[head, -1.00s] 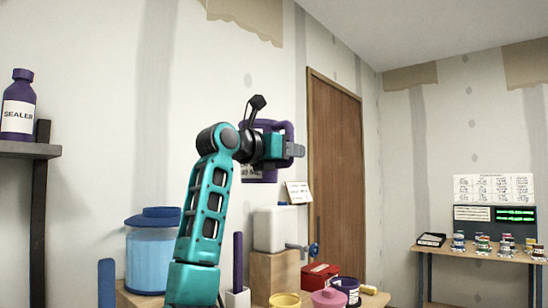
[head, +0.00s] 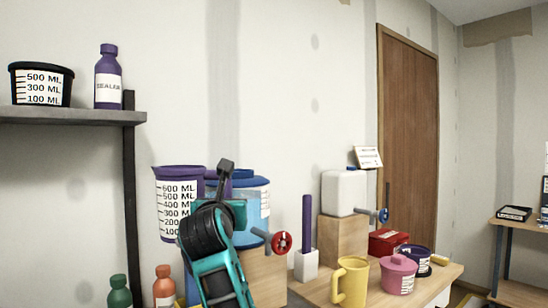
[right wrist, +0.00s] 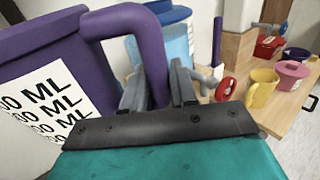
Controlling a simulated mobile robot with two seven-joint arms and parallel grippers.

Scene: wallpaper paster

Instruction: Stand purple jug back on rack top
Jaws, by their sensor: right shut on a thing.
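The purple jug (head: 177,190), with a white measuring label, hangs upright in the head view, left of centre. It also shows at the left of the right wrist view (right wrist: 45,62). My right gripper (right wrist: 157,88) is shut on the jug's handle, one finger on each side of it. In the head view the right gripper (head: 228,205) is at the jug's right side, its fingertips mostly hidden. The rack top (head: 60,116) is a grey shelf at upper left, higher than the jug and to its left. My left gripper is not in view.
A black-rimmed measuring tub (head: 40,84) and a purple sealer bottle (head: 108,78) stand on the rack top. A dark rack post (head: 130,190) is close left of the jug. A blue tank with a red-handled tap (head: 281,243) is behind the gripper. Green and orange bottles stand below.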

